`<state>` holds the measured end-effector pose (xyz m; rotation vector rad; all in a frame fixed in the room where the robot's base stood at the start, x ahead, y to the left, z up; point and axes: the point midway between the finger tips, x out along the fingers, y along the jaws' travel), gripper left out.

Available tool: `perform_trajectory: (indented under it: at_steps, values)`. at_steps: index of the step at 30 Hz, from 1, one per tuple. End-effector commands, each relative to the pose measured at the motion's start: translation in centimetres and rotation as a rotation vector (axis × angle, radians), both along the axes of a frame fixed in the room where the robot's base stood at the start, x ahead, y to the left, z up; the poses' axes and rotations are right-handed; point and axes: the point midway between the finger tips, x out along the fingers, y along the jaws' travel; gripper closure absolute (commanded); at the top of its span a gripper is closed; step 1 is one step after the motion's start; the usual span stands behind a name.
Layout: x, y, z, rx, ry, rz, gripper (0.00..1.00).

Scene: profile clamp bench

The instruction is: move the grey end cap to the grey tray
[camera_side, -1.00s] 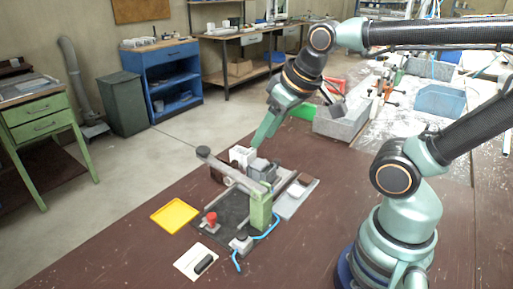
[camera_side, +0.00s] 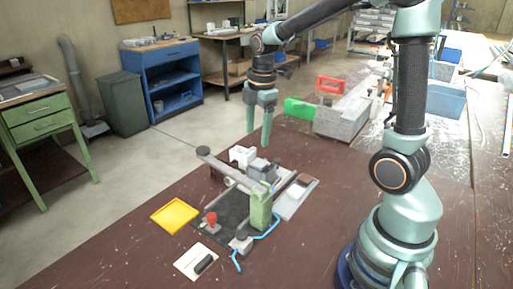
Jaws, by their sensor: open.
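My gripper (camera_side: 258,137) points down with its two green fingers apart and empty. It hangs behind the clamp fixture, above and a little right of a white block (camera_side: 241,154). A small grey block (camera_side: 260,167) sits at the fixture's back, beside the white block. It may be the grey end cap, but it is too small to be sure. The grey tray (camera_side: 292,204) lies flat on the bench right of the fixture. A dark brownish patch or piece shows at its far end. The fixture's bar and post hide part of the grey block's surroundings.
The clamp fixture has a grey bar (camera_side: 230,172), a green post (camera_side: 261,209) and a red knob (camera_side: 211,220). A blue cable (camera_side: 268,232) curves in front. A yellow tray (camera_side: 174,215) and a white plate (camera_side: 191,266) lie left. The bench's front middle is clear.

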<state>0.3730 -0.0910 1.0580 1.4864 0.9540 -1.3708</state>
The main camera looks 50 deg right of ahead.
Motion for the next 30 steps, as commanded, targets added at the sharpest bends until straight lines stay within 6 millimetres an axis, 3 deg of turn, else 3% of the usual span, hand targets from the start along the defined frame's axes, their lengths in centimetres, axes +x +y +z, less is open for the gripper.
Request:
perform_trajectory:
  at_steps: [3,9,17,30]
  values:
    - [0.8,-1.6,-2.1,0.001,0.059,0.166,0.31]
    - [1.3,-2.8,-3.7,0.008,0.100,0.315,0.31]
    - [1.3,-2.9,-5.2,0.009,0.104,0.331,0.31]
    - [1.3,-2.9,-9.6,0.009,0.103,0.330,0.31]
